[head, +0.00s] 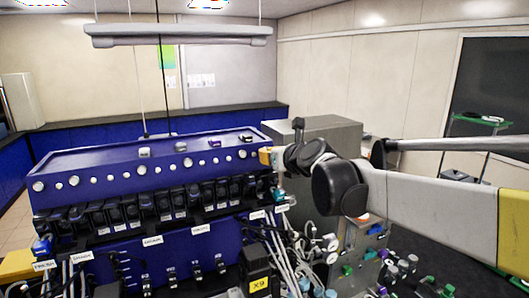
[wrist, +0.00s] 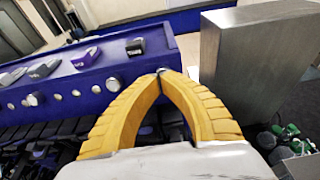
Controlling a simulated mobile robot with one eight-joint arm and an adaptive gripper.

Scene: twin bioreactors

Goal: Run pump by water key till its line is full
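A row of black pump heads (head: 165,203) runs along the blue bioreactor bench (head: 95,168). White round knobs (head: 74,181) line the panel above them. Small labelled blocks sit on the bench top, among them a purple one (wrist: 87,58) and a dark one (wrist: 135,47); their lettering is too small to read, so I cannot tell which is the water key. My gripper (wrist: 161,72) has its yellow fingertips together at the right end of the knob row. It also shows in the head view (head: 266,156). The fill of any line cannot be made out.
A grey metal cabinet (wrist: 244,65) stands close to the right of my gripper. Pale tubes (head: 285,245) and small bottles (head: 402,266) crowd the lower right. A lamp bar (head: 180,36) hangs above the bench.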

